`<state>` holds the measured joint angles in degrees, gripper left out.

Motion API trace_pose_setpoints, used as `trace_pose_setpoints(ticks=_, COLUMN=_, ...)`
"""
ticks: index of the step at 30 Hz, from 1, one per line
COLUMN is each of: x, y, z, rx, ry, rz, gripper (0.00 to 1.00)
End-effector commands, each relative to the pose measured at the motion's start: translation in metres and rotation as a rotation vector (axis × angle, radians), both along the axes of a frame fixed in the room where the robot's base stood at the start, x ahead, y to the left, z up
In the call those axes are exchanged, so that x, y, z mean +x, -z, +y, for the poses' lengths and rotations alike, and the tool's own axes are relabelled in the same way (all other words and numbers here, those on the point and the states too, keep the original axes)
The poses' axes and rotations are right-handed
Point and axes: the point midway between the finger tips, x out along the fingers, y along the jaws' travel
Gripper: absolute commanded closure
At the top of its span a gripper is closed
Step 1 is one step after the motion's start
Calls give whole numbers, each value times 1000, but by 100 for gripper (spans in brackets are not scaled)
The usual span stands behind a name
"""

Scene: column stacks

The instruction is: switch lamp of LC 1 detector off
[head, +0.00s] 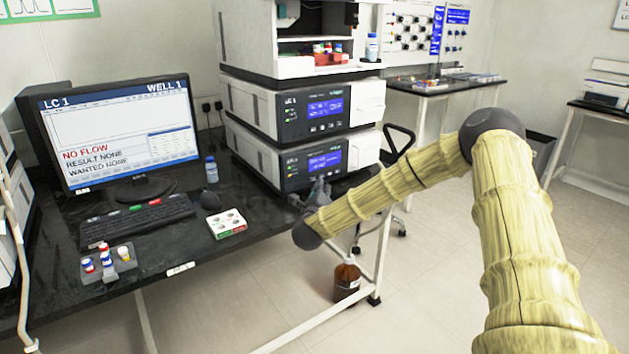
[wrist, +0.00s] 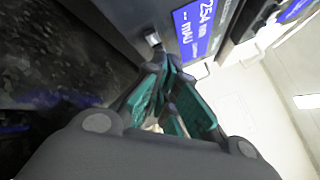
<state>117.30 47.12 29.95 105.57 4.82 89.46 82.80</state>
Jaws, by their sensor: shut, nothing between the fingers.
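The LC 1 stack stands at the back of the black bench in the head view. Its lower module, the detector (head: 262,160), has a lit blue display (head: 325,162). In the wrist view the blue display (wrist: 200,28) reads 254 nm and mAU. A small pale button or switch (wrist: 153,40) sits on the dark front panel (wrist: 125,18) beside the display. My gripper (head: 320,186) is low in front of the detector. In the wrist view its teal-padded fingers (wrist: 163,70) are shut and empty, with tips just short of the switch; contact cannot be told. The lamp's state is unclear.
A second module (head: 262,108) with a blue display sits above the detector. A monitor (head: 118,135) shows LC 1 and NO FLOW. A brown bottle (head: 346,280) stands on the floor.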

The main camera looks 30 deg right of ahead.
Motion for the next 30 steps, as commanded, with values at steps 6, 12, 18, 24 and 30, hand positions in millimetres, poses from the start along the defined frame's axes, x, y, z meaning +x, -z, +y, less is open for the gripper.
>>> trace_pose_setpoints(ticks=6, x=0, y=0, z=0, rx=0, ry=0, rz=0, gripper=100)
trace_pose_setpoints(ticks=12, x=-8, y=0, z=-1, rx=0, ry=0, rz=0, gripper=100)
trace_pose_setpoints(ticks=18, x=-23, y=0, z=-2, rx=0, ry=0, rz=0, gripper=100)
trace_pose_setpoints(ticks=24, x=-38, y=-1, z=-3, rx=0, ry=1, rz=0, gripper=100)
trace_pose_setpoints(ticks=30, x=-49, y=0, z=-4, rx=0, ry=1, rz=-1, gripper=100)
